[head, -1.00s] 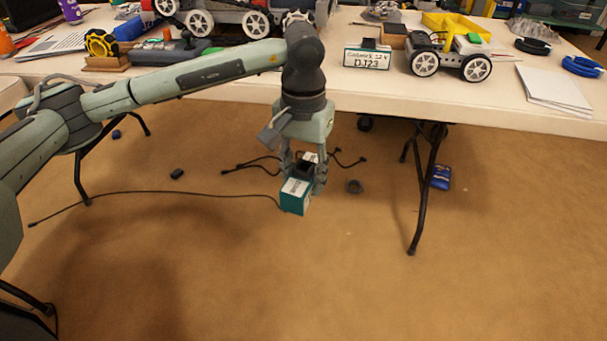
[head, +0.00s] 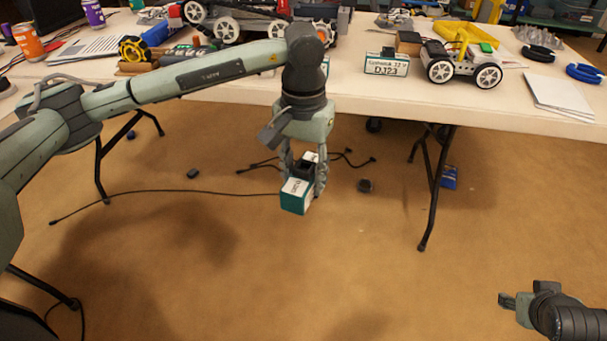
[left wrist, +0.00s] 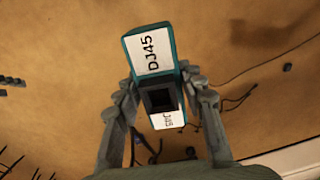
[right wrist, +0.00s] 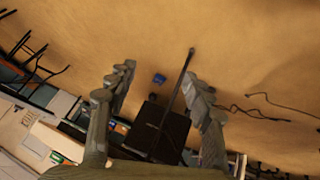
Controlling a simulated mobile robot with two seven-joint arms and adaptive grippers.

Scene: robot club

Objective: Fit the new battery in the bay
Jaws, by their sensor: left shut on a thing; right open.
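A teal battery with white labels (head: 297,195) hangs in my left gripper (head: 305,178), above the floor in front of the table. In the left wrist view the battery (left wrist: 152,52) reads DJ45 and has a dark block on it between the fingers. A second battery-like box (head: 386,67), with a white label that seems to read DJ23, stands on the table. A wheeled robot (head: 240,25) stands at the back left, partly behind my left arm. I cannot make out the bay. My right gripper (head: 508,300) is open at the lower right; its spread fingers show in the right wrist view (right wrist: 160,92).
The white table (head: 560,110) runs across the back. A small white car (head: 460,65) and white sheets (head: 558,95) lie on its right part. Cups (head: 27,42) stand at the left. Table legs and cables (head: 170,192) are below; the floor in front is mostly clear.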

